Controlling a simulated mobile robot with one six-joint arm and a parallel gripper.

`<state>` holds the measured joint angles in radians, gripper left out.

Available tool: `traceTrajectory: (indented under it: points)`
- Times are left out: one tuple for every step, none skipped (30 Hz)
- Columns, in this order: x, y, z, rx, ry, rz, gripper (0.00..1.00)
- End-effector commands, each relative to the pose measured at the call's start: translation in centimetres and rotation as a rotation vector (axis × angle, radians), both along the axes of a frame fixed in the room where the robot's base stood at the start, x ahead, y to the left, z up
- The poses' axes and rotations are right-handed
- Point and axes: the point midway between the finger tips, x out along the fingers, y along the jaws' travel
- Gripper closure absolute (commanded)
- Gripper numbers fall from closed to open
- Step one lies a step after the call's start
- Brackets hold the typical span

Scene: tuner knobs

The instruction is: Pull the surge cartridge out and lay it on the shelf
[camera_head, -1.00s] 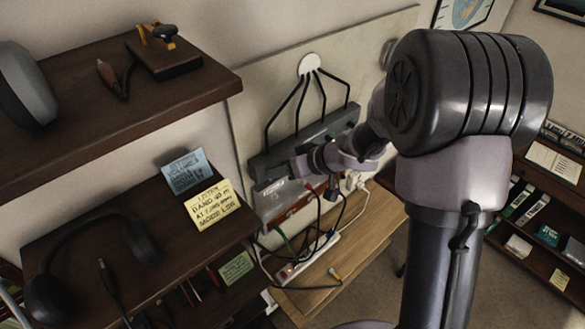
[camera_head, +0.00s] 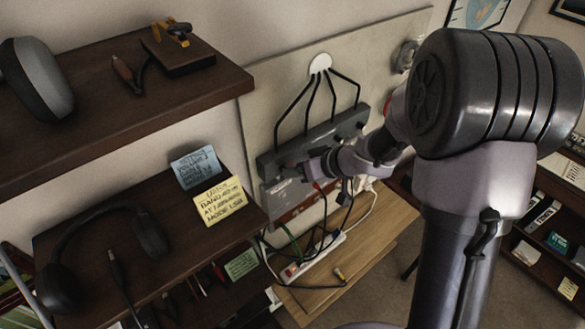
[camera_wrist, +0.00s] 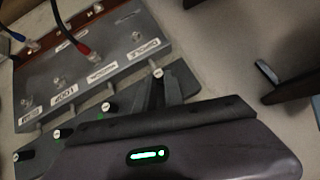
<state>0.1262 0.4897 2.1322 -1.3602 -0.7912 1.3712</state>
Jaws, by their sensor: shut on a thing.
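A dark bar with several cables (camera_head: 315,138) is mounted on the wall board. In the wrist view it carries a row of dark knobs with pale tips, such as the knob (camera_wrist: 105,106). My gripper (camera_head: 308,168) is at the bar's front in the head view. In the wrist view my gripper (camera_wrist: 158,90) is shut on the dark, pale-tipped piece (camera_wrist: 158,73) nearest the DIPOLE label, which I take for the surge cartridge. Its body is hidden, so I cannot tell how far it sits in the bar.
A grey labelled panel (camera_wrist: 90,65) with plugged cables adjoins the bar. Dark shelves stand at left; the lower shelf (camera_head: 95,215) holds headphones (camera_head: 62,285) and a yellow note (camera_head: 218,202). A light wooden shelf (camera_head: 375,235) below bears a power strip (camera_head: 312,257) and has bare room.

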Motion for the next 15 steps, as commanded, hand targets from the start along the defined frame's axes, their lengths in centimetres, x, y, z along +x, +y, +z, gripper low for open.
traceTrajectory:
  points:
    - [-0.1, -0.1, 0.1, 0.000, 0.000, -0.001, 1.00]
    - [-0.3, -0.2, 0.1, 0.000, 0.000, -0.001, 1.00]
    - [-0.4, -0.3, 0.0, 0.000, 0.000, -0.001, 1.00]
    - [-0.5, -0.4, 0.0, 0.000, 0.000, -0.001, 1.00]
    - [-0.6, -0.4, 0.0, 0.000, 0.001, -0.001, 1.00]
    - [-0.8, -0.5, 0.0, 0.000, 0.001, -0.001, 1.00]
    - [-0.9, -0.6, 0.0, 0.000, 0.001, -0.001, 1.00]
    - [-1.0, -0.6, 0.0, 0.000, 0.001, -0.001, 1.00]
    - [-1.1, -0.7, 0.0, 0.000, 0.000, -0.001, 1.00]
    - [-1.2, -0.8, 0.0, 0.000, 0.000, -0.001, 1.00]
    - [-1.3, -0.9, 0.0, 0.000, 0.001, -0.002, 1.00]
    - [-1.5, -1.0, 0.0, 0.000, 0.001, -0.002, 1.00]
    - [-1.6, -1.1, 0.0, 0.001, 0.002, -0.003, 1.00]
    - [-1.7, -1.1, 0.0, 0.001, 0.002, -0.003, 1.00]
    - [-1.8, -1.2, 0.0, 0.000, 0.001, -0.002, 1.00]
